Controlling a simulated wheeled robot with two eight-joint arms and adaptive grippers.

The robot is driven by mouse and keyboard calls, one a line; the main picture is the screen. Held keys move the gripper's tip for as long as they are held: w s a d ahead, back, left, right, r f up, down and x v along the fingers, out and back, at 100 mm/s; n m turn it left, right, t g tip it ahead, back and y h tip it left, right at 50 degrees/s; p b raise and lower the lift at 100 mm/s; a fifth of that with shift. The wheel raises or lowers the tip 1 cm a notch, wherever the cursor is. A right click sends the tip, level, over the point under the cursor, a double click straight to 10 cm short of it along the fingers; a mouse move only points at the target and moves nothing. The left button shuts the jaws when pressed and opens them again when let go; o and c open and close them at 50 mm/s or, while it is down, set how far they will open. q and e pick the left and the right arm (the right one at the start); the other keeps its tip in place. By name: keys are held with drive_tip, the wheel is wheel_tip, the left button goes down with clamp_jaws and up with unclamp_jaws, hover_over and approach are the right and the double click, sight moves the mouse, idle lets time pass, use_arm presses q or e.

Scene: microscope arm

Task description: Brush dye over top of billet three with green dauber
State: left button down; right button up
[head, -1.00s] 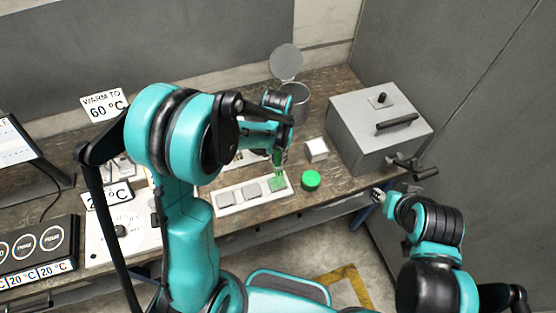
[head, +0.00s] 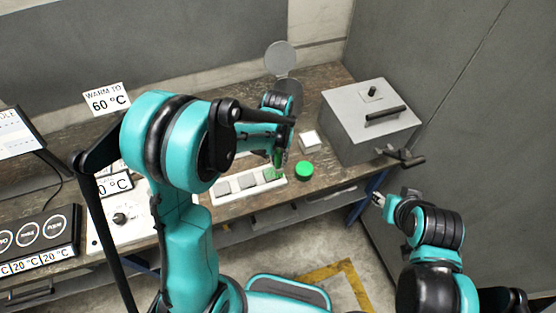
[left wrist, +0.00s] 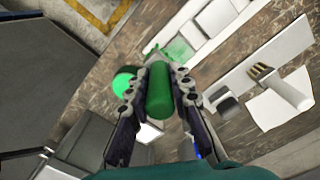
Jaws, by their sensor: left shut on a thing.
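My left gripper (head: 279,160) is shut on the green dauber (left wrist: 158,92), whose green handle shows between the fingers in the left wrist view. The dauber points down over the right end of a white tray (head: 228,197). Three billets sit in a row in the tray; the rightmost billet (head: 270,174) shows green on its top, also visible in the left wrist view (left wrist: 181,48). I cannot tell whether the dauber tip touches it. No billet numbers are readable. A green round pot (head: 304,171) stands right of the tray. My right gripper (head: 379,200) is low at right, away from the tray; its jaws are too small to judge.
A grey metal box (head: 345,128) with a black handle stands at the back right of the bench. A small white-topped block (head: 309,140) is behind the pot. A round lid (head: 281,59) stands raised behind my left gripper. A control panel (head: 40,240) is at the left.

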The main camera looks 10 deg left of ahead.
use_arm(q)
drive_tip(key=shift+r, duration=0.65)
drive_tip(key=shift+s+d+r+p, duration=0.15)
drive_tip(key=shift+s+r+p, duration=0.1)
drive_tip(key=shift+r+p, duration=0.55)
drive_tip(key=shift+w+r+p, duration=0.15)
drive_tip(key=shift+r+p, duration=0.35)
drive_tip(key=shift+r, duration=0.55)
use_arm(e)
drive_tip(key=r, duration=0.1)
drive_tip(key=s+r, duration=0.1)
drive_tip(key=r, duration=0.1)
drive_tip(key=shift+d, duration=0.2)
